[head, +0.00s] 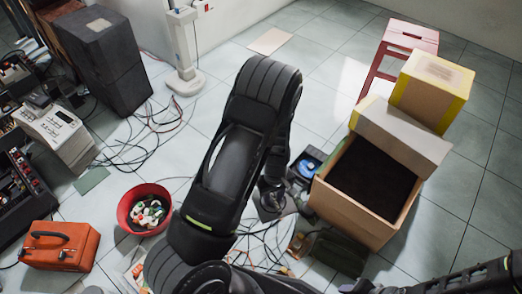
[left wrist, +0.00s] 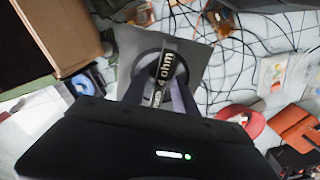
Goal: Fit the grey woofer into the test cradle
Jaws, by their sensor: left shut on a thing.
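My left gripper (left wrist: 160,100) is shut on the woofer (left wrist: 164,68), whose dark band reads "4 ohm" in the left wrist view. Behind the woofer is a grey square plate with a dark round middle, which looks like the test cradle (left wrist: 200,55). The woofer lines up over that round middle; I cannot tell whether it is seated or above it. In the head view the cradle (head: 268,207) is a small dark shape beside my arm, which hides most of it and the woofer. My right gripper (head: 362,286) is cut off at the bottom edge, and its jaws are unclear.
An open cardboard box (head: 350,205) stands close right of the cradle, with a blue item (head: 307,165) between. A red bowl (head: 145,210) and an orange case (head: 60,247) are at left. Cables (head: 140,140) spread over the tiles. A red stool (head: 405,40) stands behind.

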